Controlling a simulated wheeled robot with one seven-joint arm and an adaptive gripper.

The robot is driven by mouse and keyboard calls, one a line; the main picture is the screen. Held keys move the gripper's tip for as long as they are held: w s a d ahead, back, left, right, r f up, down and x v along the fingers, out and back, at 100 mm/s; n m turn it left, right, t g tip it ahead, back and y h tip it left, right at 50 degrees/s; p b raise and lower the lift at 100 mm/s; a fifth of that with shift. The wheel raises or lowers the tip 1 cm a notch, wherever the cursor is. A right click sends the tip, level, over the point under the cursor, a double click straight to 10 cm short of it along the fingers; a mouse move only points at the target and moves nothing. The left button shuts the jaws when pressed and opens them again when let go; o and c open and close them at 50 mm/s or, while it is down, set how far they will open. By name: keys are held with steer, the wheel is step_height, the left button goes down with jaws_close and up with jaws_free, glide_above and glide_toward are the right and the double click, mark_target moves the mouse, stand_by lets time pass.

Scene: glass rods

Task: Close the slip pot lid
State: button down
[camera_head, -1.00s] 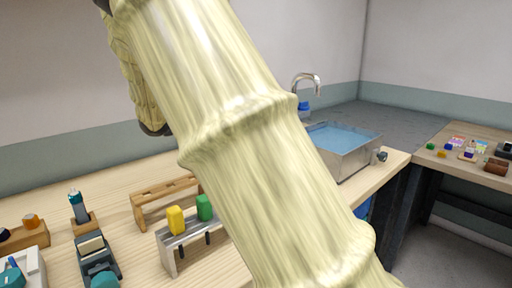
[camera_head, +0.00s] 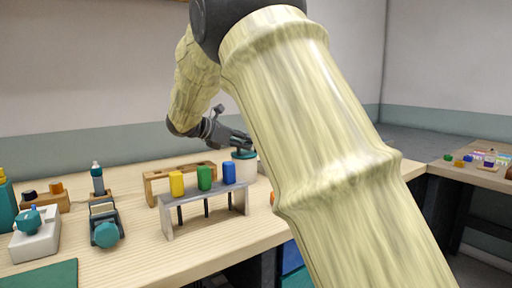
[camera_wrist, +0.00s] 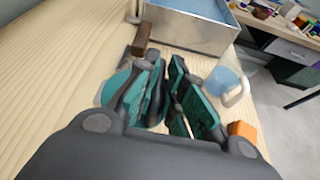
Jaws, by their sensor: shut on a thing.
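The slip pot (camera_head: 249,168) is a pale round pot with a teal lid (camera_head: 243,154) at its top, on the bench behind the right end of the rod rack. My gripper (camera_head: 246,142) is right at the lid, its fingers pointing down to the right. In the wrist view my gripper (camera_wrist: 168,98) has dark fingers with teal pads, shut on the lid. A teal rounded part of the lid (camera_wrist: 117,84) shows left of the fingers. The fingers hide most of the lid and pot, so I cannot tell how fully the lid is seated.
A grey rack (camera_head: 206,207) with yellow, green and blue pieces stands in front, a wooden rack (camera_head: 160,185) behind it. In the wrist view a clear mug (camera_wrist: 226,82) and an orange block (camera_wrist: 243,130) are right of the fingers. A metal basin (camera_wrist: 195,30) lies beyond.

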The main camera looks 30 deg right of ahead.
steer(key=shift+s+f, duration=0.15)
steer(key=shift+f, duration=0.2)
stand_by(0.3)
steer(key=c, duration=1.6)
jaws_free()
steer(key=shift+c, duration=0.2)
steer(key=shift+o, duration=0.7)
steer(key=shift+r, duration=0.1)
steer(key=v, duration=1.2)
